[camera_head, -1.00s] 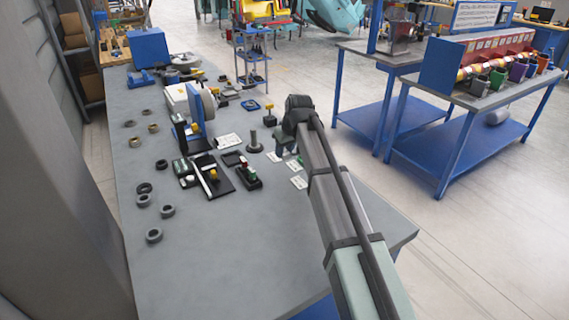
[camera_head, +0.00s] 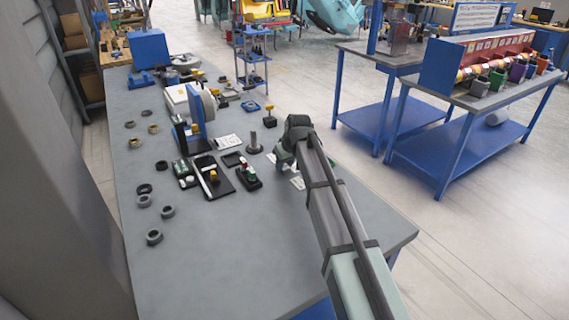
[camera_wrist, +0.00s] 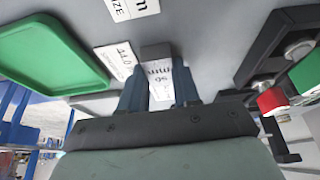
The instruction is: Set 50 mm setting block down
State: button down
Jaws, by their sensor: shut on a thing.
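In the wrist view my gripper (camera_wrist: 166,88) has its two blue-grey fingers shut on the grey setting block (camera_wrist: 156,52), whose end shows at the fingertips. A white surface with turned text, seemingly a size in mm, shows between the fingers. Whether the block touches the table is unclear. In the head view my gripper (camera_head: 283,160) is low over the right part of the grey table (camera_head: 215,265); my arm hides the block and fingertips there. A white card reading "44.0" (camera_wrist: 117,62) lies just left of the fingers in the wrist view.
A green tray (camera_wrist: 65,50) lies left in the wrist view, and a black fixture with a red knob (camera_wrist: 272,101) stands right. In the head view a dark post on a round base (camera_head: 254,143) stands close left of my gripper. The table's near part is clear.

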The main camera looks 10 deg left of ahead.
jog(key=c, duration=0.9)
grip_release()
jog(key=shift+f, duration=0.15)
jog(key=shift+o, duration=0.5)
jog(key=shift+d, duration=0.1)
jog(key=shift+w+d+r, duration=0.1)
jog(key=shift+d+r, duration=0.05)
jog(key=shift+r, duration=0.25)
jog(key=v, duration=1.1)
jog(key=shift+s+r, duration=0.2)
jog(key=shift+r, duration=0.15)
